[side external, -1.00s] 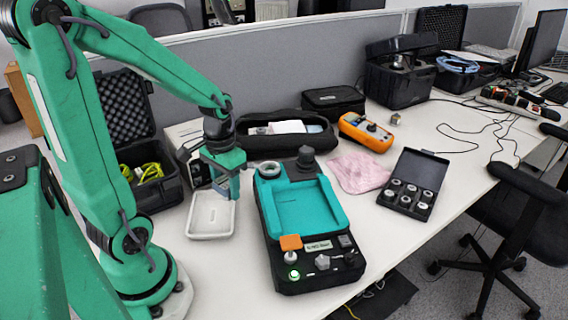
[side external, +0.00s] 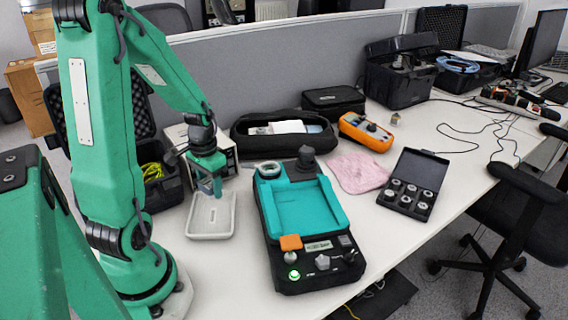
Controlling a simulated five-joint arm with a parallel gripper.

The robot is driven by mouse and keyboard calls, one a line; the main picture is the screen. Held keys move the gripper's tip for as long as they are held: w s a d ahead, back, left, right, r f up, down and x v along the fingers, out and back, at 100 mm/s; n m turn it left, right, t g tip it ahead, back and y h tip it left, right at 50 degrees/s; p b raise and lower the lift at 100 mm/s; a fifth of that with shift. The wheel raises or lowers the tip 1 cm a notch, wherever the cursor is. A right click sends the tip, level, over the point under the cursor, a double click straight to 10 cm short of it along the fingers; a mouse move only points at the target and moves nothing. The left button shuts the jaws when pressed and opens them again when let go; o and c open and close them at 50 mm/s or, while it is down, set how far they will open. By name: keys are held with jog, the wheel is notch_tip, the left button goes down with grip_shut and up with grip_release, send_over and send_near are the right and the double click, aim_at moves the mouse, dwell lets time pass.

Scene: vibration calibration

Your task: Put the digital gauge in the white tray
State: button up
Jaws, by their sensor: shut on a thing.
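The white tray (side external: 211,235) is a shallow, empty-looking rectangular dish on the table, left of the black and teal calibrator. My gripper (side external: 217,190) points down over the tray's back part. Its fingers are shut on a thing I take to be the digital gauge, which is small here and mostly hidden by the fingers. The fingertips overlap the tray's back rim in the picture. I cannot tell how high they are above the tray floor.
A light instrument box (side external: 228,143) is behind my gripper. An orange meter (side external: 366,131), pink cloth (side external: 358,172) and open black case (side external: 414,183) lie further right.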

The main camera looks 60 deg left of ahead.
aim_at(212, 195)
jog(key=shift+f, duration=1.9)
jog(key=shift+f, duration=0.15)
jog(key=o, duration=1.1)
jog(key=shift+r, duration=6.15)
